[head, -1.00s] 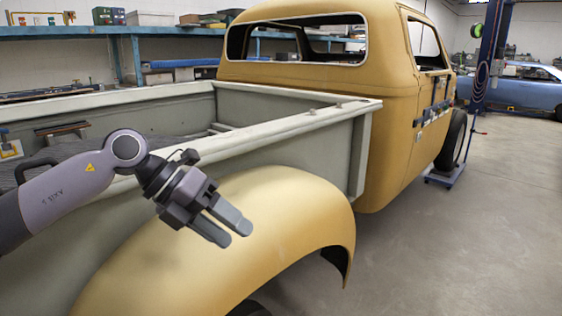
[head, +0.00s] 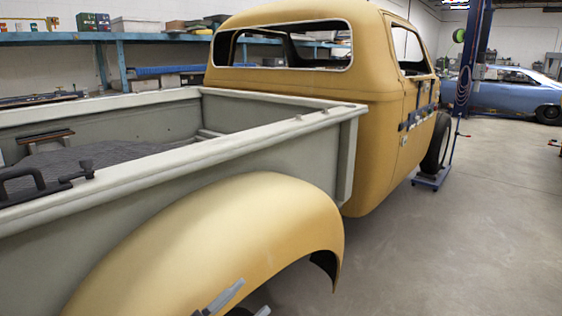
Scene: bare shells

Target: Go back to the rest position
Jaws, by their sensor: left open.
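Only the fingertips of my left gripper (head: 243,304) show, at the bottom edge of the head view. The two fingers are apart, with nothing seen between them. They show in front of the lower part of the yellow rear fender (head: 215,225); I cannot tell the distance to it. The rest of my left arm is below the picture. My right gripper is not in view.
A yellow pickup cab (head: 375,130) and its grey bed (head: 250,143) fill the left and middle. A black handled tool (head: 40,182) lies on the near bed rail. Blue shelving (head: 122,60) stands behind. The concrete floor (head: 460,240) at right is clear.

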